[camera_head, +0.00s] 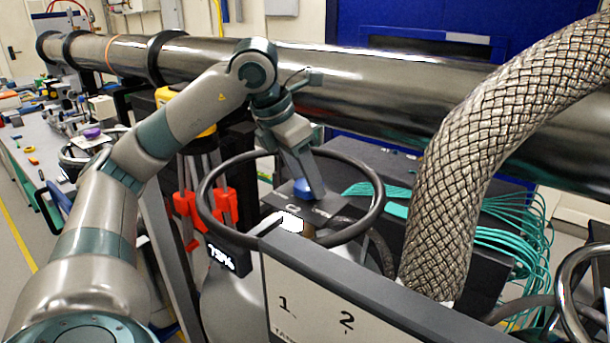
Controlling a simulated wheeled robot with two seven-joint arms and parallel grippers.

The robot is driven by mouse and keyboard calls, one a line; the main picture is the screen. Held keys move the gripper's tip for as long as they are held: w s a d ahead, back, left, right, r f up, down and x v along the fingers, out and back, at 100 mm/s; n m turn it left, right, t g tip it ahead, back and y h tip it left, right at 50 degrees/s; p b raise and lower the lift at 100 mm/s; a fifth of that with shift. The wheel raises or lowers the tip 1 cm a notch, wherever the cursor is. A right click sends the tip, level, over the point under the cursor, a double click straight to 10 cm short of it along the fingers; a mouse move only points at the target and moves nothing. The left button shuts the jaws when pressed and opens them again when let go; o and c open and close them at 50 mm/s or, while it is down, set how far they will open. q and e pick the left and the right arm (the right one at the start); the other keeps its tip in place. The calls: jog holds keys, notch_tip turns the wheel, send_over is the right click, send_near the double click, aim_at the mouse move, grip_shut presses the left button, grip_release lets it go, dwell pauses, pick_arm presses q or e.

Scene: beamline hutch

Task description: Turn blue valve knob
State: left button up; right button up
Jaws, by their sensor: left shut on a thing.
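The blue valve knob (302,191) shows as a small blue patch inside a dark ring handwheel (207,193), near the middle of the head view. My left arm comes in from the left and bends down over the ring. My left gripper (306,186) points down inside the ring and is shut on the blue knob. The gripper covers most of the knob, so its angle cannot be told. My right gripper is not in view.
A panel (310,300) marked 1 and 2 stands in front, beside a "75%" display (222,258). A thick braided hose (455,190) rises at right. A large metal pipe (390,85) crosses behind. Teal cables (510,235) hang at right. A cluttered bench (45,150) stands at left.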

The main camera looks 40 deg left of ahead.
pick_arm(q)
jog(key=shift+n, duration=0.4)
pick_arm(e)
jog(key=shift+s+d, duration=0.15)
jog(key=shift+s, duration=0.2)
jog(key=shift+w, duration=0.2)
pick_arm(q)
jog(key=o, duration=1)
jog(key=shift+o, duration=0.2)
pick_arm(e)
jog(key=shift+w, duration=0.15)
